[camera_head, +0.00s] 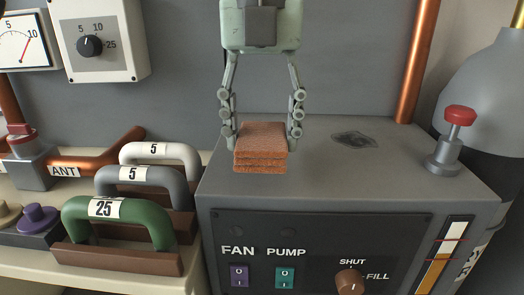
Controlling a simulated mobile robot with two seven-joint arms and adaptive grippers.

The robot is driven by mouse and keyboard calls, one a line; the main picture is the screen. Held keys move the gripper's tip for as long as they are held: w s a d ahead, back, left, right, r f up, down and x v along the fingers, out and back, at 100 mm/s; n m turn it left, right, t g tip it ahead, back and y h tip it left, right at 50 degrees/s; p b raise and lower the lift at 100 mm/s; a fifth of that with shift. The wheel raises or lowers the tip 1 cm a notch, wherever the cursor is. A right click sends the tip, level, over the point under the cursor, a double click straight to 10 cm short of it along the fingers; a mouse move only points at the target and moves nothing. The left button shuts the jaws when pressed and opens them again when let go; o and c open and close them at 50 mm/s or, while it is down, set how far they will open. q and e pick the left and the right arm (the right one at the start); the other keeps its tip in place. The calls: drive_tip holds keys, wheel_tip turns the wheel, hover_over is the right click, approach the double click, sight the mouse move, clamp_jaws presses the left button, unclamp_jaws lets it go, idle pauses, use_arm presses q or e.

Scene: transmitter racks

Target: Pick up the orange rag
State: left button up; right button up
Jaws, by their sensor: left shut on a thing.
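The orange rag (260,146) is a folded, layered square with a rough texture, near the left part of the top of a grey cabinet (420,185). My left gripper (262,133) comes down from above, with one finger on each side of the rag, and is shut on it. I cannot tell whether the rag touches the cabinet top or is a little above it. My right gripper is not in view.
A dark stain (354,139) marks the cabinet top. A red-capped valve (450,140) stands at its right, and a copper pipe (417,60) rises behind. Several handled blocks, including a green-handled one (118,217), stand on the left shelf.

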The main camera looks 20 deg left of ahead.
use_arm(q)
drive_tip(key=s+a+r, duration=0.5)
drive_tip(key=a+r, duration=0.2)
drive_tip(key=a, duration=0.3)
drive_tip(key=shift+s+a, duration=0.15)
drive_tip(key=shift+s, duration=0.2)
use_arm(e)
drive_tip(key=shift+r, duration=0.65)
